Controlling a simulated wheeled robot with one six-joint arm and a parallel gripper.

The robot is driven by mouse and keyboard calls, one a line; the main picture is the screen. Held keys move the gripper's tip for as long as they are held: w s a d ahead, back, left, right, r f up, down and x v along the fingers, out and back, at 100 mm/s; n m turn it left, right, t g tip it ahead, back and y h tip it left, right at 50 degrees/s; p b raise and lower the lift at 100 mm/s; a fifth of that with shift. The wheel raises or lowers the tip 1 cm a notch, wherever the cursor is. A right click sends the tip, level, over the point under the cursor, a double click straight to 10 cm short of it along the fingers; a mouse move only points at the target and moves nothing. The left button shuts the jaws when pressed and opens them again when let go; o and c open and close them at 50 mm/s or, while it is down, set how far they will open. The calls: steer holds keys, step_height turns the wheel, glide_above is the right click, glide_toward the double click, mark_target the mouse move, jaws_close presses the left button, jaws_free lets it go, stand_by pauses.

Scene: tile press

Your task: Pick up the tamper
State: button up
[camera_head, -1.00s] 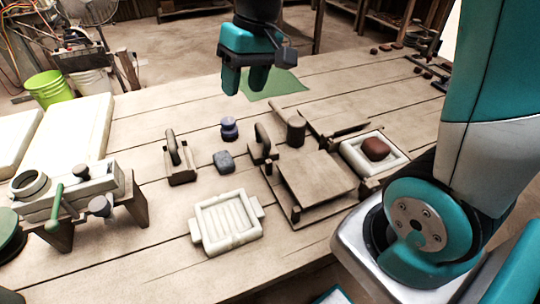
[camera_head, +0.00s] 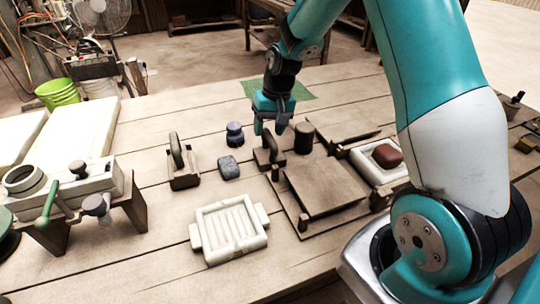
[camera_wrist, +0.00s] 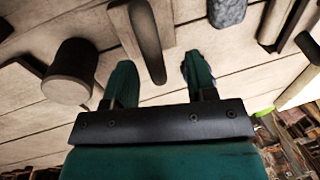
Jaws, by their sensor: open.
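A dark wooden block with an upright handle (camera_head: 268,152), which looks like the tamper, stands left of the press board. In the wrist view its handle (camera_wrist: 148,42) rises ahead of and partly between my fingertips. My gripper (camera_head: 273,127) is just above and behind it, open with nothing held; its two teal fingers also show in the wrist view (camera_wrist: 158,78). Contact with the handle cannot be told. A similar handled block (camera_head: 184,178) stands farther left; it shows partly in the wrist view (camera_wrist: 276,22).
A dark cylinder (camera_head: 303,138) stands close to the right of my gripper. A blue-grey lump (camera_head: 228,168) and a dark blue knobbed piece (camera_head: 234,134) are to the left. The press board (camera_head: 322,186), a pale ribbed mould (camera_head: 232,228) and a tray with a reddish lump (camera_head: 386,155) are nearby.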

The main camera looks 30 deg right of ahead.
mark_target(268, 153)
steer(key=shift+a+f, duration=0.15)
steer(key=shift+f, duration=2.55)
jaws_close()
